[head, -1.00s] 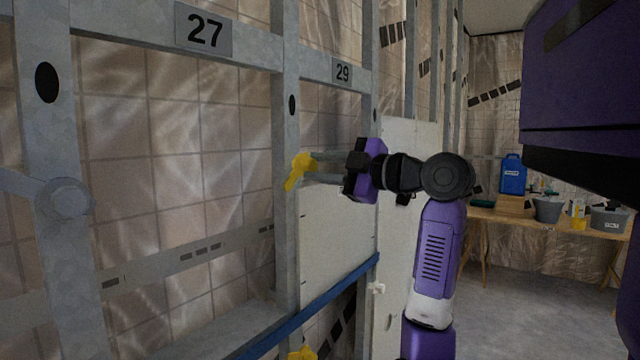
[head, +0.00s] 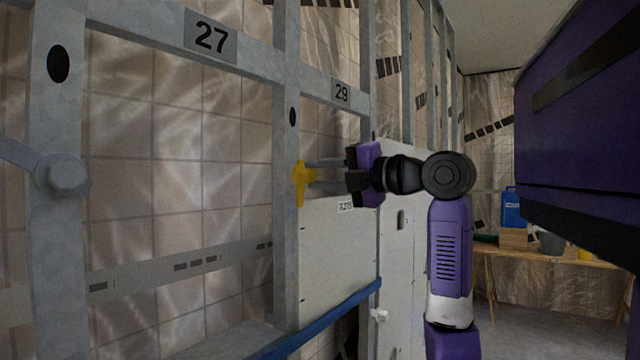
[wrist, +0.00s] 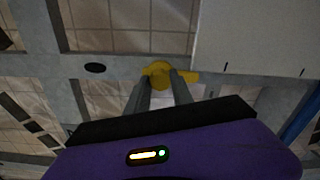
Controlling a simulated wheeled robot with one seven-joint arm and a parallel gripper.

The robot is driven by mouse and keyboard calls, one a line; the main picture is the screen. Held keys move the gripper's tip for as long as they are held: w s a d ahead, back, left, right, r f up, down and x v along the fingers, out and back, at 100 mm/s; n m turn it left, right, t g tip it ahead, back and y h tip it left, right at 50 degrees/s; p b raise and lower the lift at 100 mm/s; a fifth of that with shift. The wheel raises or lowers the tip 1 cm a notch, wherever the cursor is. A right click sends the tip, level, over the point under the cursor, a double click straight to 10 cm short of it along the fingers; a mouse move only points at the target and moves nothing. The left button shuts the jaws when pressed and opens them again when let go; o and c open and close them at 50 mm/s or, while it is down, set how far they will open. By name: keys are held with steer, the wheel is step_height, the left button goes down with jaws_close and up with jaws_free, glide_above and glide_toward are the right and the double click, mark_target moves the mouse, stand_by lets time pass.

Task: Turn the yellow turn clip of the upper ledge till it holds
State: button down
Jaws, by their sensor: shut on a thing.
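The yellow turn clip (head: 301,183) sits on the grey metal stud at the top left corner of the white panel (head: 338,250). In the head view its long arm points straight down, close to the panel's left edge. My gripper (head: 312,174) reaches in from the right with its fingers on the clip. In the wrist view the two fingers (wrist: 161,82) are shut on the clip's yellow middle (wrist: 158,69), and its arm (wrist: 188,77) extends right toward the panel (wrist: 253,40). The clip's back is hidden.
A blue strap or bar (head: 325,315) crosses the panel's lower part. Metal studs with number plates 27 (head: 211,37) and 29 (head: 342,92) frame the wall. A wooden table (head: 540,253) with a blue container (head: 511,208) stands at the back right.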

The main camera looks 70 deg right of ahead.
steer(key=shift+f+n, duration=0.1)
steer(key=shift+n, duration=0.3)
steer(key=c, duration=1.1)
jaws_free()
steer(key=b+v, duration=0.1)
steer(key=v, duration=0.6)
steer(key=shift+s+a, duration=0.1)
steer(key=shift+s, duration=0.3)
